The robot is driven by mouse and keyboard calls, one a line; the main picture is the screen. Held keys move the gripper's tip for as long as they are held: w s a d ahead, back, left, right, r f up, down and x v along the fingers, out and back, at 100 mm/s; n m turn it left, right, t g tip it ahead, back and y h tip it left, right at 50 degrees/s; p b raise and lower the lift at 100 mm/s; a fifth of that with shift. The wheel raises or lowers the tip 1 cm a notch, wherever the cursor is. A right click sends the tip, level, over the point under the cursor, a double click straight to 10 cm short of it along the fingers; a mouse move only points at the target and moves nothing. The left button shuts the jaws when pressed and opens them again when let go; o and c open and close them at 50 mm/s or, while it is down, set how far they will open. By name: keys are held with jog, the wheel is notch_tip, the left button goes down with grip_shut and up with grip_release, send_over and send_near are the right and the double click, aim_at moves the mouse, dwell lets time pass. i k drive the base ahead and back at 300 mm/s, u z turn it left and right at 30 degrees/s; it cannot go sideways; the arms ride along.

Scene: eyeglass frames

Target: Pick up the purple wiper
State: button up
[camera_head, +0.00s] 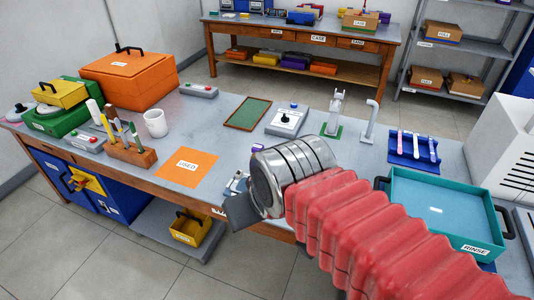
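A small purple item (258,148) sits on the workbench, partly hidden behind my metal wrist; I cannot tell whether it is the wiper. A blue tray (408,160) at the right holds several slim pieces, one of them purple-pink (400,138); I cannot tell what these are either. My gripper (240,211) is at the bench's front edge, seen from behind and mostly hidden by my wrist and red-sleeved arm.
A teal bin marked RINSE (474,248) stands at the right. An orange mat marked USED (188,167) lies left of my gripper. A wooden tool holder (132,154), a white mug (156,124) and an orange box (130,78) stand further left. The middle bench has some bare room.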

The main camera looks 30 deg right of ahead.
aim_at(256, 147)
jog(key=u, duration=0.05)
jog(key=i, duration=1)
jog(key=z, duration=0.1)
